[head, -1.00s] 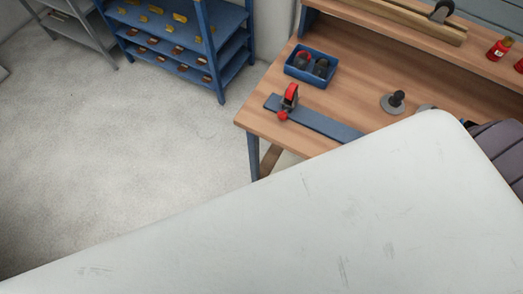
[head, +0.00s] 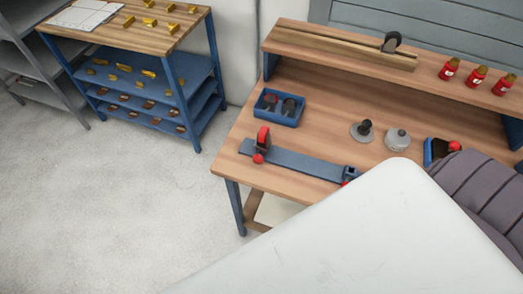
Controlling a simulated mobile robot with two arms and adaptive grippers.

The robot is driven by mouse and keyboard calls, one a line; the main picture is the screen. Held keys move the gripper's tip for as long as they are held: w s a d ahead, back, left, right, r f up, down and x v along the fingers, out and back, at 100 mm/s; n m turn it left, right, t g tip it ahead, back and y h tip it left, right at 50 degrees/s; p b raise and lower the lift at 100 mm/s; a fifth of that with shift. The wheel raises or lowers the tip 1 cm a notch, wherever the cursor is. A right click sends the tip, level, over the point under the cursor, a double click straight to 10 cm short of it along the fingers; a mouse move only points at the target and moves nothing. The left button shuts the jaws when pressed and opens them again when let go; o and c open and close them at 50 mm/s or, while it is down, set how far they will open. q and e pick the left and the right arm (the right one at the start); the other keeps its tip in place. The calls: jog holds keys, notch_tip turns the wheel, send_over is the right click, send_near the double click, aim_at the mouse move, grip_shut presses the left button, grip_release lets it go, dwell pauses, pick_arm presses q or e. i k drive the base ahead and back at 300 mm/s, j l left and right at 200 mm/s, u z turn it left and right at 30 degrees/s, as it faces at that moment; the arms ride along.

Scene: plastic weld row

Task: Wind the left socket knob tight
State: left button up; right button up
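A blue rail fixture (head: 305,165) lies along the front of the wooden workbench. At its left end stands a dark socket (head: 262,147) with a red top. A small red knob (head: 258,158) sits low on the front of this left socket; I cannot tell how tight it is. At the right end is a second, dark socket (head: 350,171) with a red knob (head: 348,182), partly hidden at the bottom. Neither of my grippers is in the head view.
A blue bin (head: 278,118) with dark parts stands behind the rail. A dark-knobbed grey disc (head: 363,131) and a grey domed piece (head: 397,140) stand to the right. Several red bottles (head: 476,76) line the raised shelf (head: 340,50). Floor is clear at left.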

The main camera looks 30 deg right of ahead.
aim_at(258, 159)
jog(key=z, duration=0.4)
jog(key=i+j+z, duration=0.1)
jog(key=z, duration=0.3)
jog(key=j+z, duration=0.15)
jog(key=z, duration=0.2)
jog(key=j+z, duration=0.1)
jog(key=z, duration=0.3)
